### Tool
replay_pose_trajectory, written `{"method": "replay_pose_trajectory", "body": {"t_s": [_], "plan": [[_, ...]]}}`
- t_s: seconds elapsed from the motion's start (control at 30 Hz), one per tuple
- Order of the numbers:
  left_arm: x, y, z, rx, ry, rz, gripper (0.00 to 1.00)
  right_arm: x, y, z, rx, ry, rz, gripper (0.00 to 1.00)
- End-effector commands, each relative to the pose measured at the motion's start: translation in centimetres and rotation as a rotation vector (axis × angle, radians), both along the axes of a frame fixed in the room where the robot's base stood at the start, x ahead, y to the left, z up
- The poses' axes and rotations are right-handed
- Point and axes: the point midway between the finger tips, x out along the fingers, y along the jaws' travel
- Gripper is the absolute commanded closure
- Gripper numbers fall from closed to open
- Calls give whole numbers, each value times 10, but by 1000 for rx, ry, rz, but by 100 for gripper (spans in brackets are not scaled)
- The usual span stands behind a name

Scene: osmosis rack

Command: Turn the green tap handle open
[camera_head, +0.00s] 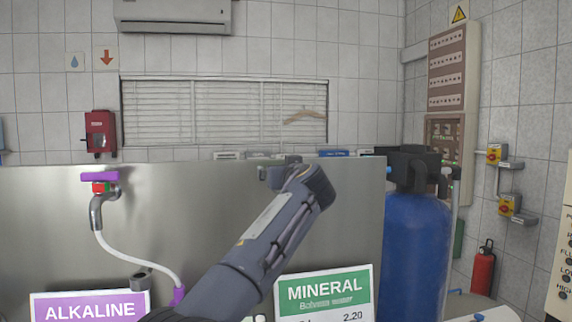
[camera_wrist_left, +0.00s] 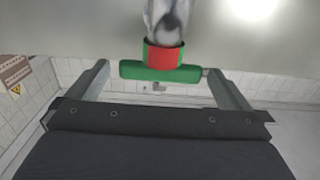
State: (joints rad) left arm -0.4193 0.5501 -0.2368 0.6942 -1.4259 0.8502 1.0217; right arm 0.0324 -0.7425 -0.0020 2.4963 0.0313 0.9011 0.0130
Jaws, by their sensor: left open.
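The green tap handle (camera_wrist_left: 137,71) shows in the left wrist view as a bar across a red collar (camera_wrist_left: 163,58) on a metal tap (camera_wrist_left: 168,22). My left gripper (camera_wrist_left: 158,68) is open, with one finger on each side of the bar. The bar's right end is very close to the right finger; I cannot tell if they touch. A gap shows at the left finger. In the head view my left gripper (camera_head: 276,172) is at the steel panel, and my arm hides the green handle. My right gripper is not in view.
The steel panel (camera_head: 190,215) carries a purple-handled tap (camera_head: 100,177) at left with a white hose. Below are an ALKALINE sign (camera_head: 90,309) and a green MINERAL sign (camera_head: 323,290). A blue tank (camera_head: 417,245) stands right of the panel.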

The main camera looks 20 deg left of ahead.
Motion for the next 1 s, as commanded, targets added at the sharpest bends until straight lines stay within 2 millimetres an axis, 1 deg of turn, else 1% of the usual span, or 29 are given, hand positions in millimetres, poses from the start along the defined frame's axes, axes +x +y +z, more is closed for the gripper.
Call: {"method": "replay_pose_trajectory", "body": {"t_s": [0.27,0.37,0.6,0.83,1.0], "plan": [[2,1,-1,-1,1,-1,0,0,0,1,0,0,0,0],[2,1,-1,-1,1,-1,12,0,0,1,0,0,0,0],[2,1,-1,-1,1,-1,43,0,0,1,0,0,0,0],[1,2,-1,-1,1,-19,43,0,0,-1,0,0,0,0],[0,4,-1,-2,0,-82,43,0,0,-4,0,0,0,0]]}}
